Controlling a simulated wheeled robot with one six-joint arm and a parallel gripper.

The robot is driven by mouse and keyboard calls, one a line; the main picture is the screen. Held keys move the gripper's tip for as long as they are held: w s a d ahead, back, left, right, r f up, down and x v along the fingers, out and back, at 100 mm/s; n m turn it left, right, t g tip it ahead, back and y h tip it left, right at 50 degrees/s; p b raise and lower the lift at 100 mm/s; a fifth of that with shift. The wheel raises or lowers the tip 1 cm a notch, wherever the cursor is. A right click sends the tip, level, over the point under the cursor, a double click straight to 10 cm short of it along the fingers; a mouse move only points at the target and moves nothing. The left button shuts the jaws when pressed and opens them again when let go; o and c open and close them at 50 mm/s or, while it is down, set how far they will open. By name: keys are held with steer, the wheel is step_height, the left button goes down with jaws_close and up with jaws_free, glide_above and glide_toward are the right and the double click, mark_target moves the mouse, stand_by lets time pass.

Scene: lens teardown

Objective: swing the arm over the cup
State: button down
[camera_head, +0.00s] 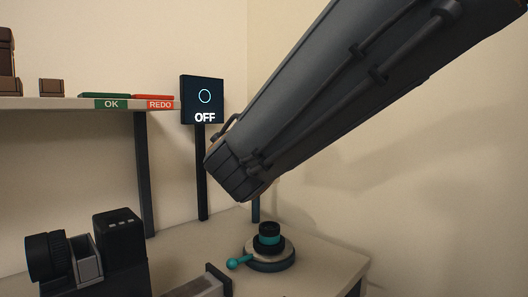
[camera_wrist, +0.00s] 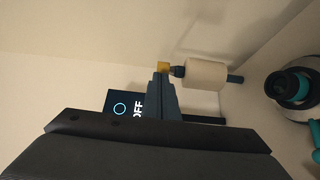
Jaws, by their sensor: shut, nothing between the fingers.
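A round fixture (camera_head: 268,262) with a dark and pale base stands on the table in the head view, with a teal ball-ended lever at its left. A black and teal round piece (camera_head: 269,238) sits upright on it. This is the most cup-like thing here, and it also shows at the right edge of the wrist view (camera_wrist: 291,87). My gripper (camera_wrist: 163,68) is shut and empty, its narrow blue-grey fingers ending in a yellow tip. It is well to the left of the fixture in the wrist view. In the head view my gripper is hidden.
A screen reading OFF (camera_head: 204,99) stands on a dark post. A shelf (camera_head: 60,103) at left bears brown blocks and OK and REDO trays. Dark equipment (camera_head: 120,250) stands front left. A white cylinder on a blue post (camera_wrist: 206,74) is beside my fingertips in the wrist view.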

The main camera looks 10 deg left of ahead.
steer(key=s+a+f, duration=0.1)
steer(key=s+a, duration=0.1)
steer(key=s, duration=0.2)
steer(key=shift+s+d, duration=1.15)
steer(key=shift+d, duration=1.6)
steer(key=s+d+f+m+g+h, duration=0.3)
steer(key=d+f+m+g+h, duration=0.45)
steer(key=d+f, duration=1.1)
steer(key=s+d+f+m+g+y, duration=0.2)
steer(key=s+d+f+m+g, duration=0.3)
steer(key=s+d+f+g, duration=0.35)
steer(key=s+a+f+m+g+y, duration=0.2)
steer(key=s+a+f+m+y, duration=0.25)
steer(key=s, duration=0.45)
steer(key=d+r+m+h+p, duration=0.1)
steer(key=d+r+p, duration=0.7)
steer(key=p, duration=0.9)
step_height(320, 180, up, 3)
steer(key=shift+d+f+m, duration=0.2)
steer(key=shift+m, duration=0.4)
